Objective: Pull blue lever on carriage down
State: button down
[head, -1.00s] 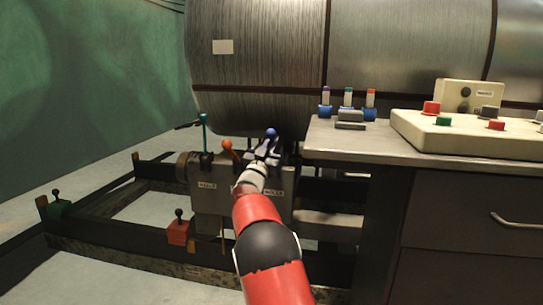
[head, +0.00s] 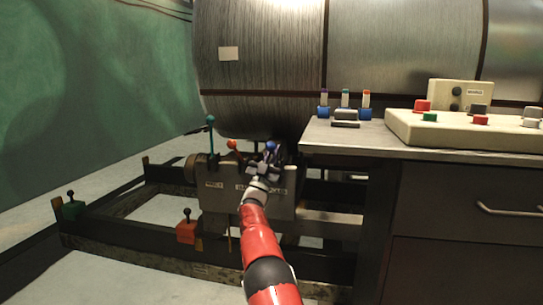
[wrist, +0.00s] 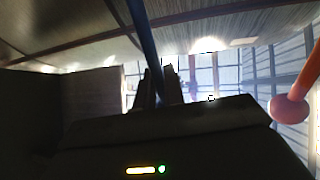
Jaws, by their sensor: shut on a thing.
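The blue lever, with a round blue knob (head: 271,147), stands on the grey carriage (head: 221,201) low in front of the large metal drum. My gripper (head: 268,164) reaches it from the front and is shut on the lever just below the knob. In the wrist view, the lever's dark blue shaft (wrist: 148,45) runs down between my gripper's fingers (wrist: 158,88). The fingers and the lower part of the shaft are dark there. An orange lever (head: 232,145) and a teal lever (head: 211,122) stand on the carriage to the left. The orange one also shows in the wrist view (wrist: 289,108).
A counter (head: 335,137) with a button panel (head: 450,130) and small coloured switches (head: 344,100) stands close on the right. Dark rails (head: 130,243) with a red box (head: 186,231) and a green box (head: 73,210) lie left. The drum (head: 260,60) hangs close behind.

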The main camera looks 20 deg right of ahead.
jog(key=shift+w+f, duration=0.1)
jog(key=shift+f, duration=0.15)
jog(key=c, duration=1.6)
grip_release()
jog(key=shift+w+f, duration=0.1)
jog(key=shift+c, duration=0.2)
jog(key=b+v, duration=0.1)
jog(key=v, duration=0.6)
jog(key=shift+a+f, duration=0.2)
